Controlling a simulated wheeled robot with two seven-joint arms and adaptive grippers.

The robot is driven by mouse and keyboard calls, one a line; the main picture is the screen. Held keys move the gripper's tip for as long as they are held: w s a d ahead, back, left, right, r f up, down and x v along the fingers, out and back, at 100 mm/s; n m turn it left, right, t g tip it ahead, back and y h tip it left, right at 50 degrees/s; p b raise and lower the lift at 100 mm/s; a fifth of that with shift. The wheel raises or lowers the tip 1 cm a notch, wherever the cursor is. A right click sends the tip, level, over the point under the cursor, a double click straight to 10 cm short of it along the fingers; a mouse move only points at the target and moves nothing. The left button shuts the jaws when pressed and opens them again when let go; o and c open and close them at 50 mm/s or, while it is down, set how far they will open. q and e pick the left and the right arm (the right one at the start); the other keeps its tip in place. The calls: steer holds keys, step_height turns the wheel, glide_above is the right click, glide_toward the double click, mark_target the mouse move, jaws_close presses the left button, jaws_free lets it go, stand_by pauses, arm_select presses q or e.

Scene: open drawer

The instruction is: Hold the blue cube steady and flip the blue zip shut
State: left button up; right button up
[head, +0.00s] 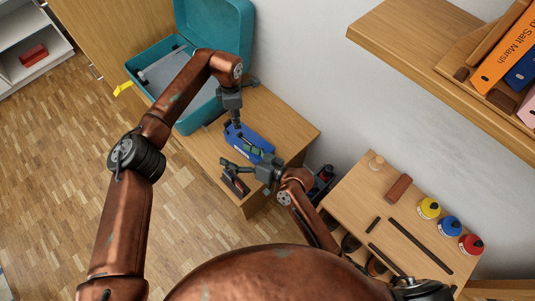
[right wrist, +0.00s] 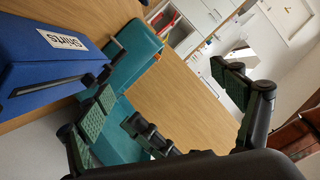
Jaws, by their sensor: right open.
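The blue cube (head: 262,143) is a blue fabric block on the wooden cabinet top. In the right wrist view the blue cube (right wrist: 35,60) fills the left side, with a white label lettered "SHIRTS" and a dark strip along its face. I cannot make out whether this strip is the zip or how far it is closed. My left gripper (head: 238,124) points down at the block's far left end; its fingers are too small to read. My right gripper (head: 233,154) is open at the block's near side, its green-padded fingers empty in the right wrist view (right wrist: 168,72).
An open teal suitcase (head: 150,62) with a yellow tag stands behind and left on the cabinet (head: 290,117). A shelf with books (head: 507,50) overhangs at right; a side table holds several paint bottles (head: 449,227).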

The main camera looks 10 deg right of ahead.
mark_target(258, 146)
steer(key=w+d+n, duration=0.1)
steer(key=d, duration=0.1)
steer(key=w+d+f+n+t+h, duration=0.1)
steer(key=d, duration=0.2)
steer(key=w+d+f+n+h, duration=0.1)
steer(key=d, duration=0.2)
steer(key=shift+w+f+t, duration=0.15)
steer(key=shift+w+t, duration=0.1)
steer(key=shift+t, duration=0.15)
steer(key=shift+n+g+h, duration=0.5)
steer(key=shift+g, duration=0.1)
steer(key=d+f, duration=0.1)
steer(key=f, duration=0.1)
steer(key=d+f, duration=0.1)
steer(key=f, duration=0.1)
steer(key=d+f, duration=0.1)
steer(key=f, duration=0.1)
steer(key=shift+s+d+f, duration=0.3)
steer(key=shift+d, duration=0.05)
steer(key=shift+x, duration=3.8)
steer(key=shift+d+f, duration=0.1)
steer(key=shift+f, duration=0.05)
steer(key=shift+c, duration=0.4)
